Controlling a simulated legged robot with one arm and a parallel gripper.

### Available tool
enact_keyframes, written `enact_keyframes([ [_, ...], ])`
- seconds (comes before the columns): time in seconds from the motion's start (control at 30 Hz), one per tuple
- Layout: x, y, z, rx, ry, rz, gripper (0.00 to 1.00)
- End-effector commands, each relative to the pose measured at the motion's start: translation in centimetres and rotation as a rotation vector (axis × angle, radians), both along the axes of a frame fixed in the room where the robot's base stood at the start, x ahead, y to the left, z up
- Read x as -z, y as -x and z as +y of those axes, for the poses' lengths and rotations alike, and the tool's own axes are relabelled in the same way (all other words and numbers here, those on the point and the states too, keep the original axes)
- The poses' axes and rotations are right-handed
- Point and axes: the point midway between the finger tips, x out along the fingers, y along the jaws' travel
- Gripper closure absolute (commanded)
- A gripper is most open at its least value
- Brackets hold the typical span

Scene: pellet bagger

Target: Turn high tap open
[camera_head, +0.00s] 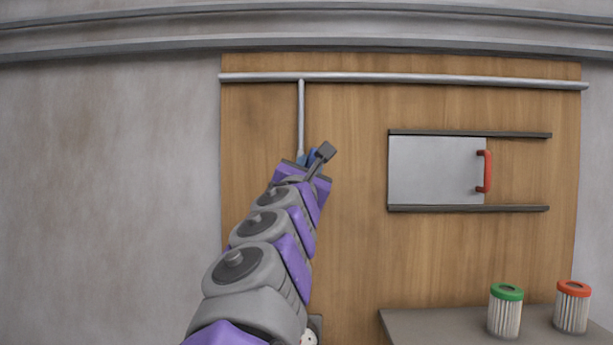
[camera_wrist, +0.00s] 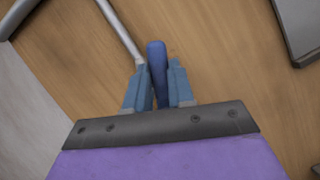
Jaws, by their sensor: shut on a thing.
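The high tap shows as a blue lever handle (camera_wrist: 156,62) in the wrist view, at the lower end of a thin grey pipe on the wooden panel. My gripper (camera_wrist: 157,82) has its two blue-grey fingers closed on either side of this handle. In the head view my gripper (camera_head: 309,158) is raised to the tap at the foot of the vertical pipe. A bit of blue handle shows there, and my arm hides most of the tap. The tap's body is mostly hidden in both views.
A thin vertical pipe (camera_head: 301,115) drops from a long horizontal pipe (camera_head: 420,79). Right of it is a grey sliding door (camera_head: 436,171) with a red handle (camera_head: 485,171) between dark rails. Green-topped (camera_head: 505,312) and red-topped (camera_head: 572,307) filters stand on a grey counter (camera_head: 430,325) at lower right.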

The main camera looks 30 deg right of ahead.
Motion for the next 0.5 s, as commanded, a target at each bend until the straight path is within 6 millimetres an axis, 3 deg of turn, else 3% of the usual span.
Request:
enact_keyframes([
  [0.5, -0.6, -0.9, 2.5, 0.0, 0.289, 0.185, 1.0],
])
